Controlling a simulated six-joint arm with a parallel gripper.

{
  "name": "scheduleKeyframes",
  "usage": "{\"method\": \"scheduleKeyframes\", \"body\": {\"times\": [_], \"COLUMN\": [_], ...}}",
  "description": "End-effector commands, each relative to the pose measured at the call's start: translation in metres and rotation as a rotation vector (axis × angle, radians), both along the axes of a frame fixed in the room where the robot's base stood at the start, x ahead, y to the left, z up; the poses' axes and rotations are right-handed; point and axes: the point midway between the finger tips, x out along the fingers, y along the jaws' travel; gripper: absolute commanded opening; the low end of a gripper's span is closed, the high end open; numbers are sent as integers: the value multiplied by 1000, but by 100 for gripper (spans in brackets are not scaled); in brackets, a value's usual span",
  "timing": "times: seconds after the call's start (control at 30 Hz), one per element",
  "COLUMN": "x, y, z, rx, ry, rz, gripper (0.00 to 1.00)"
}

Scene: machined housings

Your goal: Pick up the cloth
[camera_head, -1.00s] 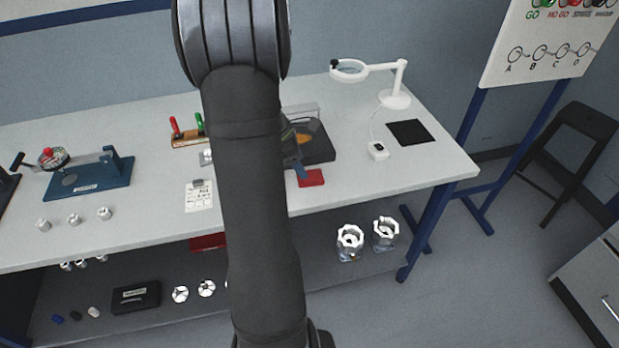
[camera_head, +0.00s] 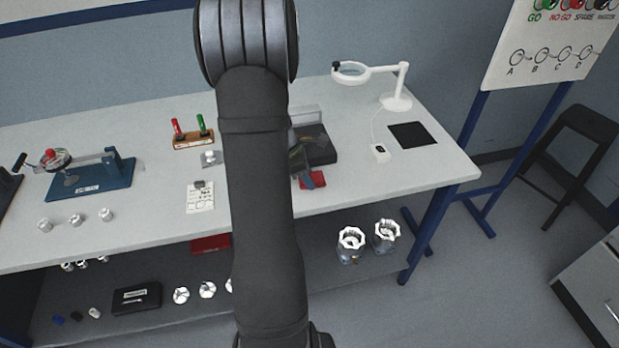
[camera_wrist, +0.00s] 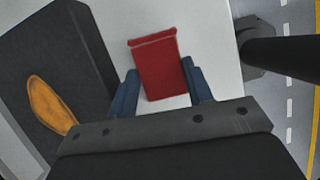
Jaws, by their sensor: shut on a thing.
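The cloth (camera_wrist: 159,62), a red folded rectangle with a seam near its far edge, lies between the two blue fingers of my gripper (camera_wrist: 161,82) in the wrist view. My gripper is shut on it, and the near part of the cloth sits between the fingers. In the head view the cloth (camera_head: 314,180) shows as a small red patch by the bench's front edge, partly covered by my gripper (camera_head: 303,163). I cannot tell whether it is clear of the bench top.
A dark block (camera_wrist: 55,70) with an orange patch is close left of my gripper. A white magnifier lamp (camera_head: 396,96) and black mat (camera_head: 412,135) stand to the right on the bench (camera_head: 440,165). A rack with red and green handles (camera_head: 194,140) is left of my arm.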

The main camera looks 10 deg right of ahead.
Motion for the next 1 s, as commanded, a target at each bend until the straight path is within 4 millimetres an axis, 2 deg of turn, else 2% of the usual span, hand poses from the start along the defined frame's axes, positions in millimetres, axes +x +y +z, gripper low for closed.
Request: {"method": "scheduleKeyframes", "body": {"times": [0.23,0.4,0.7,1.0], "x": [1,1,-52,-84], "y": [0,0,-46,-73], "z": [13,44,82,107], "rx": [-1,-2,0,0], "ry": [-2,-6,-4,-2], "rz": [0,0,-6,-1], "gripper": [24,24,24,24]}}
